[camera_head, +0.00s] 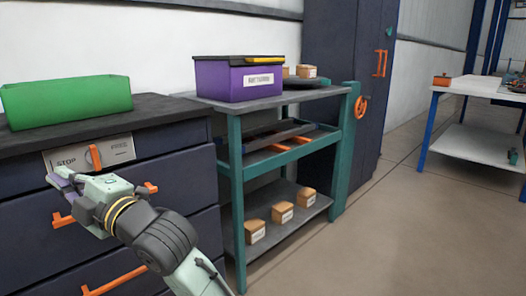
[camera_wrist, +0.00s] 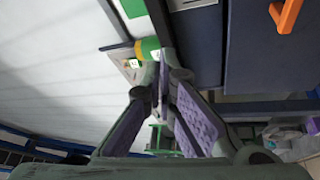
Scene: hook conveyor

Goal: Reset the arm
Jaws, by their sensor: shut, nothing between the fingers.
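My arm reaches up from the bottom of the head view. The gripper is shut and holds nothing. Whether the fingertips touch the cabinet front, I cannot tell.
A green bin (camera_head: 65,100) stands on the cabinet top. A purple box (camera_head: 238,80) stands on the teal-framed shelf unit (camera_head: 236,190) to the right, with small cartons (camera_head: 282,212) on its lower shelf. Orange drawer handles (camera_head: 115,280) stick out near my arm.

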